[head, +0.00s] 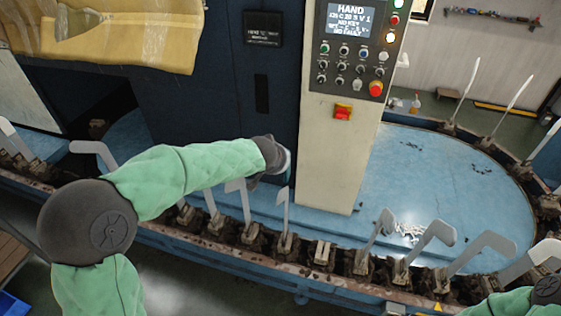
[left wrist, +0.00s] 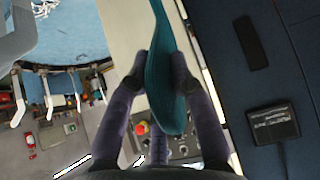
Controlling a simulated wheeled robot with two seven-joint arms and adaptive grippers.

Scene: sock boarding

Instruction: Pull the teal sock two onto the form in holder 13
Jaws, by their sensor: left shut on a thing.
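The teal sock hangs in my left gripper (head: 279,172), which is shut on it above the near rail. In the left wrist view the teal sock (left wrist: 163,85) lies long and narrow between the dark fingers of the gripper (left wrist: 160,62). I cannot read holder numbers, so holder 13 is not identified. My right gripper is out of view; only part of that arm shows.
More flat grey forms (head: 432,238) stand along the rail to the right, and others to the left. One holder (head: 323,252) is bare. A control panel column (head: 345,110) rises close behind the left gripper. A yellowish bag (head: 120,30) is at upper left.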

